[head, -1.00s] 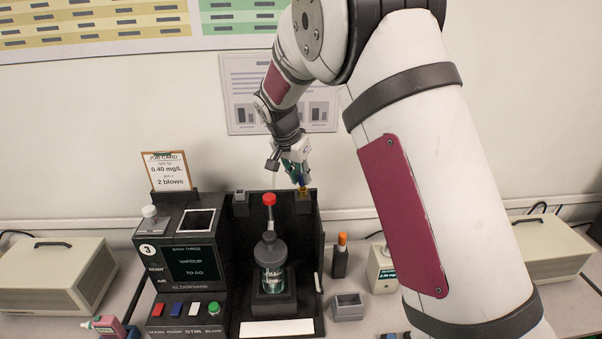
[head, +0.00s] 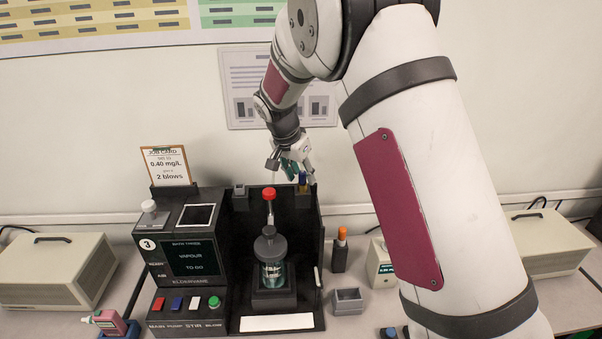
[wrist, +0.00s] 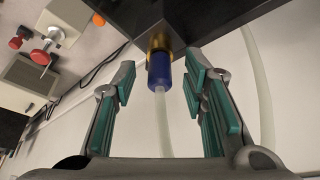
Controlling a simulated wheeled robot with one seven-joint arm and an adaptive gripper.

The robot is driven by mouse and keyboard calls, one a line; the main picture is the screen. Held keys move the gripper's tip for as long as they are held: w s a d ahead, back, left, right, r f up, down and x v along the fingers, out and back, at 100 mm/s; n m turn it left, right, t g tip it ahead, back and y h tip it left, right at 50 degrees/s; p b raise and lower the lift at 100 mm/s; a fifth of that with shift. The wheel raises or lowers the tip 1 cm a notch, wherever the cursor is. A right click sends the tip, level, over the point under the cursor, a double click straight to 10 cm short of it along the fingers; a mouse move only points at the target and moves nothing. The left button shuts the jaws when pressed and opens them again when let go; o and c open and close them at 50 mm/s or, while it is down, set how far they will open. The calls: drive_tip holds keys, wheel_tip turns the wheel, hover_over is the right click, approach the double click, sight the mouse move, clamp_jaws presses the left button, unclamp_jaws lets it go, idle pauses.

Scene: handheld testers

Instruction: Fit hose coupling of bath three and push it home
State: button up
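The blue hose coupling (wrist: 160,72) sits against the brass port (wrist: 160,44) on the dark housing in the wrist view, in line with it. Whether it is fully seated I cannot tell. A translucent hose (wrist: 163,125) runs from the coupling toward my gripper's palm. My gripper (wrist: 159,84) is open, with one green-padded finger on each side of the coupling and visible gaps to both. In the head view my gripper (head: 298,170) is at the back right of bath three (head: 194,262), by the brass port (head: 303,187), and partly hides the coupling.
A glass vessel (head: 272,274) with a dark collar stands in the bath's bay, below a red knob (head: 269,193). The bay's dark side wall (head: 319,240) rises close by. An orange-topped marker (head: 340,252) and small grey box (head: 348,301) stand to the right.

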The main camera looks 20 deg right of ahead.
drive_tip(key=shift+r, duration=0.1)
drive_tip(key=v, duration=1.1)
drive_tip(key=s+d+r+n+y, duration=0.1)
drive_tip(key=s+d+r+n, duration=0.1)
drive_tip(key=s+r, duration=0.45)
drive_tip(key=s+d+n+t+y, duration=0.2)
drive_tip(key=s+n, duration=0.6)
drive_tip(key=s, duration=2.1)
drive_tip(key=shift+t, duration=0.4)
drive_tip(key=shift+f, duration=0.15)
